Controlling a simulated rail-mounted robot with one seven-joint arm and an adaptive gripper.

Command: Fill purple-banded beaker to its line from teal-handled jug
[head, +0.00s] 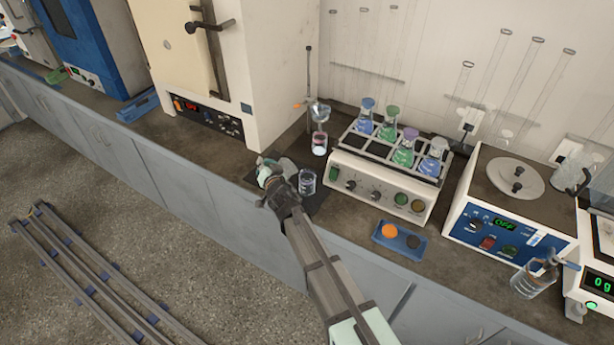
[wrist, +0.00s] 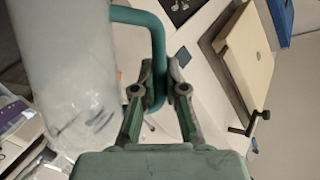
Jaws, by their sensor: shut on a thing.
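My gripper (wrist: 160,85) is shut on the teal handle (wrist: 157,40) of the jug. The jug's clear, greyish body (wrist: 70,70) fills the left of the wrist view. In the head view my gripper (head: 270,180) is at the counter's front part, and the jug (head: 287,164) is mostly hidden behind it. A clear beaker (head: 307,182) stands on a dark mat just right of my gripper. Its band colour and fill line are too small to tell. The jug's exact tilt and its liquid level cannot be told.
Behind stands a metal stand with a glass funnel (head: 319,112) above a small vessel with reddish contents (head: 319,144). A shaker with several flasks (head: 385,180) stands to the right, and a cream oven (head: 200,70) behind left. A blue tray (head: 402,238) lies at the front.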

